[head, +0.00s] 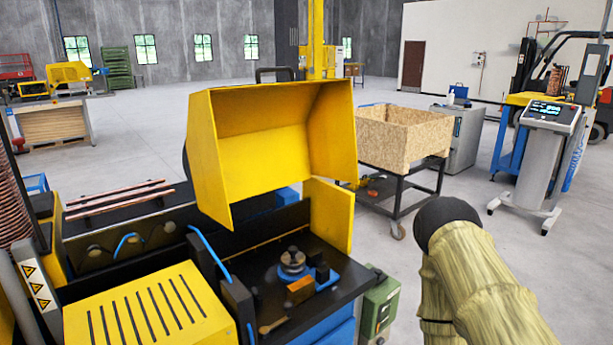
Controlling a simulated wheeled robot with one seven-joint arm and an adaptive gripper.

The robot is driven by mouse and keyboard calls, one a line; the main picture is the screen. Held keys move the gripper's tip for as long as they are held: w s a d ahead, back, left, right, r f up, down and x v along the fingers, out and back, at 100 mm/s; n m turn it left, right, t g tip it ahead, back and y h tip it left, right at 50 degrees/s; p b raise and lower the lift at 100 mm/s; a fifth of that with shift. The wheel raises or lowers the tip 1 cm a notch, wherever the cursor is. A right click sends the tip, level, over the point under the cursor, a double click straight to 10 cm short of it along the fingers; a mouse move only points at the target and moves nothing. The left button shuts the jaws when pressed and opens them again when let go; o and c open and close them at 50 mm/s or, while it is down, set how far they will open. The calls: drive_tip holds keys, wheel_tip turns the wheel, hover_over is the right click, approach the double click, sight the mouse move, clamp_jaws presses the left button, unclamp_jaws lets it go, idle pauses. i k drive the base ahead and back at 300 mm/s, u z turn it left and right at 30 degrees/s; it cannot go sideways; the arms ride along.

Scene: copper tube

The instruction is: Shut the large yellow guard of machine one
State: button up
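The large yellow guard (230,150) of the machine stands raised in the middle of the head view, its hollow inside facing me. A dark handle (275,73) shows above its top edge. Below it lies the open black work area (330,265), with a round metal tool (292,262) and blue and yellow blocks. A yellow side panel (330,212) stands upright at the work area's right. My arm, in a beige sleeve with a black joint, rises at the lower right, apart from the guard. My gripper is not in view.
A slotted yellow cover (150,312) and copper tubes (115,198) are at the left. A wooden crate (405,135) on a black cart stands behind right. A green box (380,305) sits at the machine's right edge. A control stand (545,150) is far right, with open floor before it.

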sight(245, 140)
drive_tip(key=k, duration=1.1)
drive_tip(key=u, duration=0.65)
drive_tip(key=i, duration=1.75)
drive_tip(key=z, duration=0.85)
